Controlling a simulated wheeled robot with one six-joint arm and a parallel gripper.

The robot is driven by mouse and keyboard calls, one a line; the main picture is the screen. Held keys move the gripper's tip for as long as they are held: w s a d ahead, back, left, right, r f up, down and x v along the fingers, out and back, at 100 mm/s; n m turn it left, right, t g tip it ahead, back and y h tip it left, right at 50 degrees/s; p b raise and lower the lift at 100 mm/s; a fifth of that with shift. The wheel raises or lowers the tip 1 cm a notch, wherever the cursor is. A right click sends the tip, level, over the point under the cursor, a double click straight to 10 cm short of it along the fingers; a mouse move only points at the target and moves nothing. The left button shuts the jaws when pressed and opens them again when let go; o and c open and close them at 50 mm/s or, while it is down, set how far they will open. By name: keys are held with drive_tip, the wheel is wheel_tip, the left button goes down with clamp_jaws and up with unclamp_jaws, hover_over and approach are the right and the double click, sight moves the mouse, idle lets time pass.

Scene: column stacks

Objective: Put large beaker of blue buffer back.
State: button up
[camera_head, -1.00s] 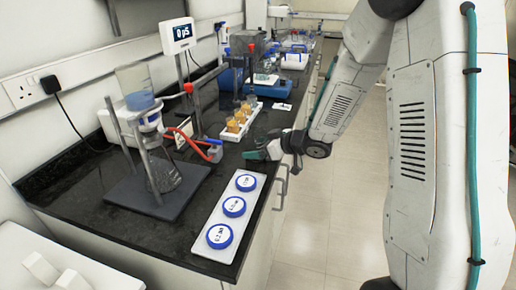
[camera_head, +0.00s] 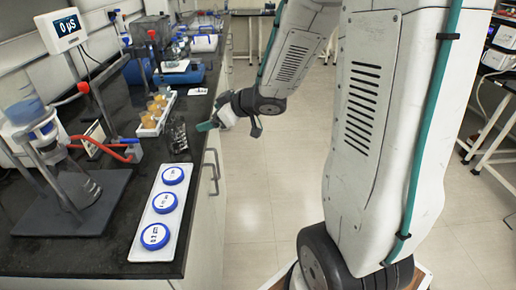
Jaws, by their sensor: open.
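A clear vessel with blue liquid (camera_head: 22,108) stands high on the metal stand at the left, cut by the picture's edge. I cannot tell for sure whether it is the large beaker of blue buffer. My gripper (camera_head: 208,126), with teal fingertips, is open and empty at the bench's front edge, far to the right of that vessel. A clear glass vessel (camera_head: 178,136) stands on the bench just left of my fingertips, seemingly empty.
A white tray (camera_head: 140,246) with blue-rimmed round lids lies at the bench's front edge. A rack of amber vessels (camera_head: 150,122) stands behind it. A conical flask (camera_head: 80,187) stands on the stand's base. A meter (camera_head: 62,30) stands upright at the back left.

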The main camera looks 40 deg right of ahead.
drive_tip(key=s+d+r+m+g+h, duration=0.2)
drive_tip(key=s+d+r+m+h, duration=0.25)
drive_tip(key=s+r+h, duration=0.4)
drive_tip(key=s+a+m+g+y, duration=0.1)
drive_tip(key=s+a, duration=0.4)
drive_tip(key=s, duration=0.6)
drive_tip(key=s+a+m+g+y, duration=0.1)
drive_tip(key=s+a+g+y, duration=0.2)
drive_tip(key=s, duration=0.8)
drive_tip(key=a+g, duration=0.2)
drive_tip(key=g, duration=0.1)
drive_tip(key=shift+s+a+g, duration=0.3)
